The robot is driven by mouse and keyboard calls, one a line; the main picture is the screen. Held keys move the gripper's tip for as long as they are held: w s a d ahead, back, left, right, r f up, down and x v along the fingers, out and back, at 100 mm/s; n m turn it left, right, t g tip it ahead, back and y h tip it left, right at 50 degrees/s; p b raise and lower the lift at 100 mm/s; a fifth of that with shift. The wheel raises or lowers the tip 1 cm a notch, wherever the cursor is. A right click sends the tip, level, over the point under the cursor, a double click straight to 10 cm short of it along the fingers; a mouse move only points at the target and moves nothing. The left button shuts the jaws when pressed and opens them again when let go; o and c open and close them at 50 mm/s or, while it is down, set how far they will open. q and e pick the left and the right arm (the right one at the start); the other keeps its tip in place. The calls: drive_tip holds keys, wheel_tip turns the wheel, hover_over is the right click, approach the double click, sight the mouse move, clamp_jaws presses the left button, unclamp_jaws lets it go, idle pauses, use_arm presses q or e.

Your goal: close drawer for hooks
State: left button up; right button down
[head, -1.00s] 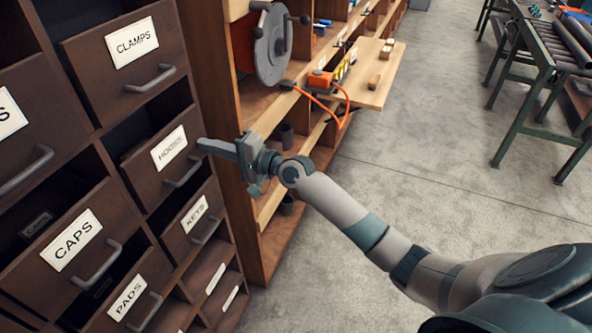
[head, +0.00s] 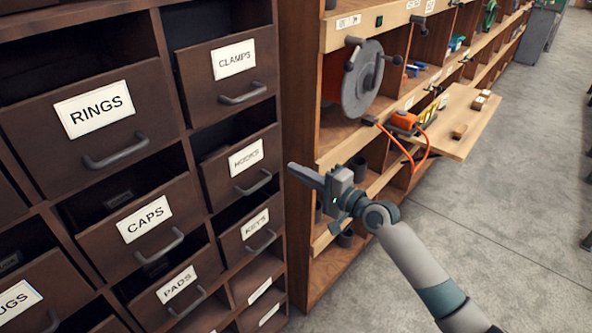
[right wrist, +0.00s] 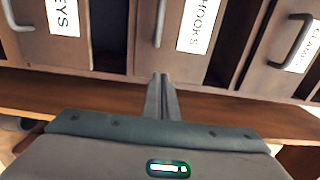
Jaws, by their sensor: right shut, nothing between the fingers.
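The hooks drawer (head: 240,163) is dark brown with a white HOOKS label and a grey bar handle. In the head view it juts out of the cabinet, with a dark gap above its front. In the right wrist view the hooks drawer (right wrist: 181,40) is straight ahead, its handle (right wrist: 160,22) left of the label. My right gripper (head: 292,167) is shut and empty, just to the right of the drawer front and apart from it in the head view. In the right wrist view its fingers (right wrist: 162,80) point toward the drawer front. My left gripper is not in view.
The clamps drawer (head: 228,75) is above, the keys drawer (head: 244,238) below, and the caps drawer (head: 138,222) to the left; several stand out. A wooden shelf unit with a reel (head: 362,80) and a protruding board (head: 462,122) is on the right. Grey floor is clear.

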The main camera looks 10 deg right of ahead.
drive_tip(key=b+v, duration=0.2)
drive_tip(key=v, duration=0.6)
drive_tip(key=shift+s+d+b, duration=0.15)
drive_tip(key=shift+s+b, duration=0.1)
drive_tip(key=shift+b, duration=0.15)
drive_tip(key=shift+f, duration=0.2)
